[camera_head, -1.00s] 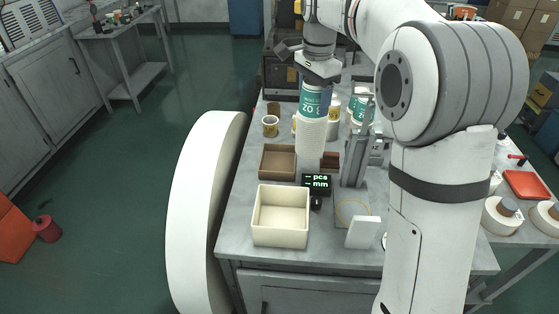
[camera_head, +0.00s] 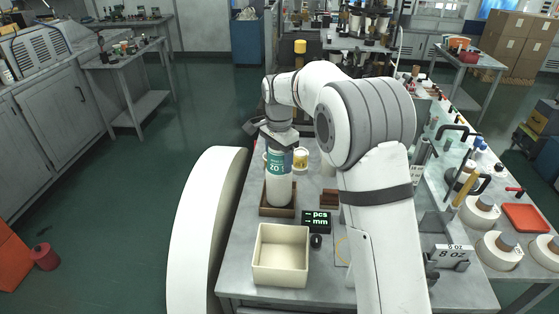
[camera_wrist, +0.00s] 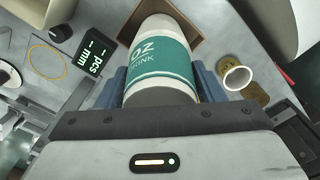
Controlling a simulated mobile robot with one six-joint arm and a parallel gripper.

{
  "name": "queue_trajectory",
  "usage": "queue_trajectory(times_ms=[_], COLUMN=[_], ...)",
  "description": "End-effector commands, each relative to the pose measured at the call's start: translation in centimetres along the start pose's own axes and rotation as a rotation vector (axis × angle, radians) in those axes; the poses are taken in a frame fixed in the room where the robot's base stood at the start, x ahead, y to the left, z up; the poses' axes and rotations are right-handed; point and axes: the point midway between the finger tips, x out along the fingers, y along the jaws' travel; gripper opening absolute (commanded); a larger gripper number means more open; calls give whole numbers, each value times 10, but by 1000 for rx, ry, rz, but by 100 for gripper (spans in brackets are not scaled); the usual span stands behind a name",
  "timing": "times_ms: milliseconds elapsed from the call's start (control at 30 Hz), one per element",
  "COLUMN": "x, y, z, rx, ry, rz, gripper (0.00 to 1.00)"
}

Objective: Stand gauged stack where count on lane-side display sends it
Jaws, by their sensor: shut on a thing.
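My gripper (camera_head: 279,138) is shut on the upper part of a tall white cup stack (camera_head: 279,188), just at its teal "OZ" band. The stack is upright in the head view. Its lower end is over or inside a brown open tray (camera_head: 277,212); I cannot tell whether it touches the bottom. The wrist view shows the stack (camera_wrist: 163,65) between the fingers with the tray beyond. The small black display (camera_head: 317,222) shows dashes beside "pcs" and "mm", with no number; it also shows in the wrist view (camera_wrist: 89,55).
A cream open bin (camera_head: 281,256) stands in front of the brown tray. A loose cup (camera_wrist: 235,75) is near the stack.

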Motion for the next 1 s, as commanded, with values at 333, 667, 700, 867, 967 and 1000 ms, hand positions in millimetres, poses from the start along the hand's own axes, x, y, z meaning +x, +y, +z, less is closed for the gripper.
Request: queue_trajectory(times_ms=[333,667,700,867,967,1000], x=[13,16,16,16,15,14], y=[0,0,0,0,0,0], z=[1,1,1,1,1,1], rx=[-1,-2,-2,-2,-2,-2], ry=[1,0,0,0,0,0], rz=[-2,-1,-1,-1,-1,-1], gripper=[15,76,79,84,84,84])
